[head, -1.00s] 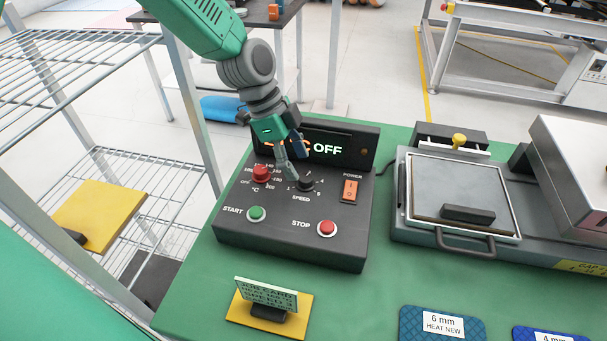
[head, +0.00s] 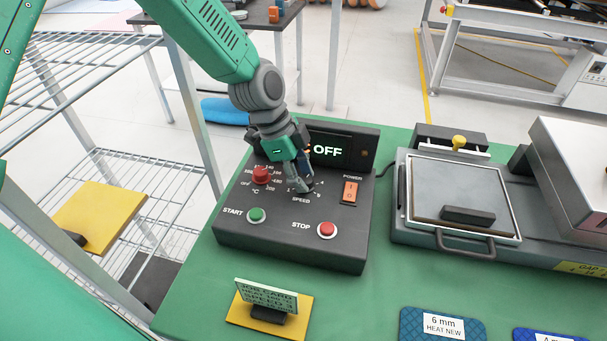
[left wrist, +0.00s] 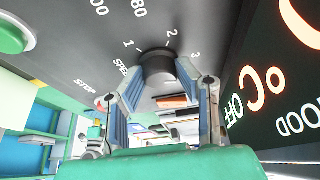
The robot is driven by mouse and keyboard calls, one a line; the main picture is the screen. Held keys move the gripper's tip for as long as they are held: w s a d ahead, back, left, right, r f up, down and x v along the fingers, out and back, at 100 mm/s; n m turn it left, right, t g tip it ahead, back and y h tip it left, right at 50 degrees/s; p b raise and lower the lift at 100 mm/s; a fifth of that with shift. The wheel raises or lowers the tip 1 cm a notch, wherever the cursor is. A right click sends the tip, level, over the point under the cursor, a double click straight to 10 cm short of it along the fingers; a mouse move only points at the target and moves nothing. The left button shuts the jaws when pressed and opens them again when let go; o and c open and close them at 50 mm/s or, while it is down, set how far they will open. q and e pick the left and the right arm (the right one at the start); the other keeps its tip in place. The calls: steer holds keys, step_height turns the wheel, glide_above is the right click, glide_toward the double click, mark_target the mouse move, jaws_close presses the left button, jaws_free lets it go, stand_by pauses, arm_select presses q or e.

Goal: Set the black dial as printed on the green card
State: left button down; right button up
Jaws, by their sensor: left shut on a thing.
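The black speed dial (head: 307,186) is on the dark control box (head: 290,252), below the lit display. My left gripper (head: 301,185) reaches down over it and is shut on it, hiding part of the dial and its scale. In the left wrist view the dial (left wrist: 158,68) sits between the two fingers, with the numbers 1, 2 and 3 printed around it. I cannot tell where its pointer stands. The green card (head: 266,296) stands on a yellow base in front of the box. Its bottom line appears to read SPEED 3. My right gripper is not in view.
Close to the dial are a red knob (head: 261,175), an orange power switch (head: 350,191), a green start button (head: 257,215) and a red stop button (head: 327,229). The display (head: 327,151) shows OFF. A press plate (head: 462,195) stands right; a wire rack stands left.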

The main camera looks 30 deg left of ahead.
arm_select(q)
steer(key=shift+r+n+t+p, duration=0.25)
steer(key=shift+n+p, duration=0.35)
steer(key=shift+n, duration=0.3)
steer(key=shift+f+n+t+p, duration=0.15)
steer(key=shift+n+t+p, duration=0.25)
steer(key=shift+n, duration=0.4)
steer(key=c, duration=1.2)
jaws_free()
steer(key=v, duration=1.1)
steer(key=shift+r, duration=0.35)
